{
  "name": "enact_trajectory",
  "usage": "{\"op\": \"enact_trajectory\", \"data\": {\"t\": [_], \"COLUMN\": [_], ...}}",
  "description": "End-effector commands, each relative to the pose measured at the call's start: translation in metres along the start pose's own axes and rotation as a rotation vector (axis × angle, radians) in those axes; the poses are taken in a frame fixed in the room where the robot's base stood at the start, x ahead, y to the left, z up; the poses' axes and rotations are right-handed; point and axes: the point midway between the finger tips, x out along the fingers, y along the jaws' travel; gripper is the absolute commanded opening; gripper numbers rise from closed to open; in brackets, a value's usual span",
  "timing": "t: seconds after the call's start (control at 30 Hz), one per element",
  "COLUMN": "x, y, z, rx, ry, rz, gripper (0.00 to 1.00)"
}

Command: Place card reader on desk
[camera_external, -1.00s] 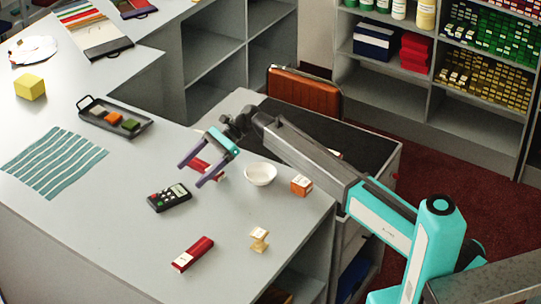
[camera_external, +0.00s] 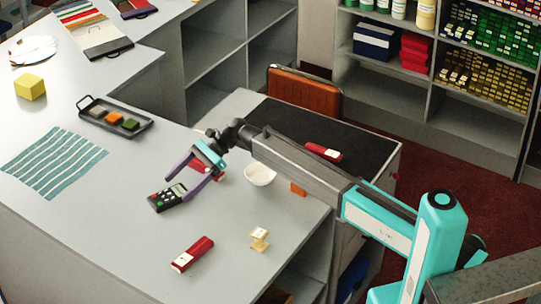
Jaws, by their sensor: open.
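The card reader (camera_external: 163,202), a dark handheld unit with a small screen and coloured buttons, lies on the grey counter (camera_external: 120,235). My gripper (camera_external: 176,184) is open, its two purple fingers pointing down and left. The fingertips are over or beside the reader's upper right end, and one covers a little of its right edge. I cannot tell whether they touch it. The likely desk (camera_external: 285,118), with a black top, stands behind the counter by an orange chair, partly hidden by my arm.
A white bowl (camera_external: 260,175), an orange box (camera_external: 298,189) and a red item (camera_external: 219,176) are near my arm. A red block (camera_external: 192,254) and a wooden stand (camera_external: 259,240) lie in front. Another red item (camera_external: 323,151) lies on the black top. A dark tray (camera_external: 90,113) stands behind the reader.

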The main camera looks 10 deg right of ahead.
Motion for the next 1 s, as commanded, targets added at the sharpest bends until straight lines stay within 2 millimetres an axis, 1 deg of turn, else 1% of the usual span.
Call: {"op": "enact_trajectory", "data": {"t": [0.07,0.2,0.33,0.9,0.93,1.0], "x": [0.009,0.025,0.035,0.037,0.037,0.037], "y": [0.001,0.0,0.0,0.001,0.001,0.001], "z": [0.004,0.002,0.002,0.001,0.001,0.001], "rx": [-0.001,0.0,-0.001,-0.001,-0.001,-0.001], "ry": [0.0,0.0,0.0,0.0,0.0,0.0], "rz": [0.003,0.002,0.001,0.0,0.0,0.0], "gripper": [0.8,0.8,0.8,0.8,0.78,0.66]}}
